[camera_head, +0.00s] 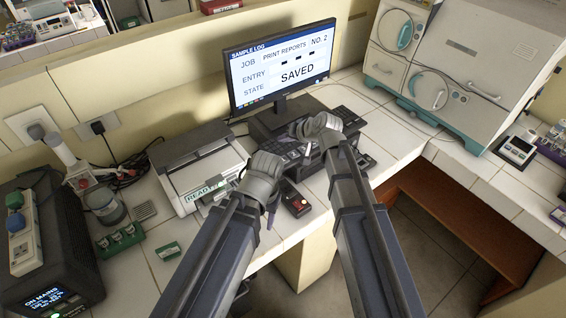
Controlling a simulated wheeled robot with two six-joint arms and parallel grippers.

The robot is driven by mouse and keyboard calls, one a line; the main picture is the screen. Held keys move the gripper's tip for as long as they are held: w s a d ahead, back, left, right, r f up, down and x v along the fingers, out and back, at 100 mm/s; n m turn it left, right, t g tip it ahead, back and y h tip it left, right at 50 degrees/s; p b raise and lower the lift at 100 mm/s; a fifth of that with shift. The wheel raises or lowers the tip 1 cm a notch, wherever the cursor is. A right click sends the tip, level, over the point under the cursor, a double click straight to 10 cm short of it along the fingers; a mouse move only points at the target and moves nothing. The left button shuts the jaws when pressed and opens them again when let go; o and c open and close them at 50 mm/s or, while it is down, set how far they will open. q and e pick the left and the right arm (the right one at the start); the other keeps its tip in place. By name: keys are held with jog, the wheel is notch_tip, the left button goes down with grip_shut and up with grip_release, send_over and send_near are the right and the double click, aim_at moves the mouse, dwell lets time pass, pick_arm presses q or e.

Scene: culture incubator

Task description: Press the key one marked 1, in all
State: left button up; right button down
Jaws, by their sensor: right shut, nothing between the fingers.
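The monitor (281,62) shows "SAMPLE LOG", job "PRINT REPORTS NO. 2", three dashes at entry, and state "SAVED". In front of it lies a dark keyed device (285,147), partly covered by my grippers. Its key marks are too small to read, so I cannot pick out the key marked 1. My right gripper (316,126) is shut and empty, over or at the dark equipment below the monitor; I cannot tell whether it touches a key. My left gripper (264,166) is left of the keyed device, near the printer; its fingers are not clear.
A white printer (203,170) labelled "READ…" stands left of my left gripper. A small dark device (296,200) lies near the front edge. A black power unit (48,240) is at far left, a large incubator (450,70) at right.

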aim_at(285, 162)
pick_arm(q)
notch_tip(285, 162, down, 7)
jog(key=b, duration=0.6)
pick_arm(e)
jog(key=shift+f, duration=3.6)
pick_arm(q)
jog(key=shift+f+b, duration=0.15)
jog(key=shift+b, duration=0.15)
pick_arm(e)
jog(key=shift+f, duration=0.1)
pick_arm(q)
jog(key=shift+f+b, duration=0.3)
pick_arm(e)
jog(key=shift+f, duration=0.3)
pick_arm(q)
jog(key=shift+f+b, duration=0.35)
jog(key=shift+f, duration=0.05)
pick_arm(e)
jog(key=shift+f, duration=0.4)
pick_arm(q)
jog(key=shift+r, duration=0.1)
pick_arm(e)
jog(key=shift+r, duration=0.1)
pick_arm(q)
jog(key=shift+r+p, duration=0.7)
jog(key=shift+p, duration=0.1)
pick_arm(e)
jog(key=shift+r, duration=0.7)
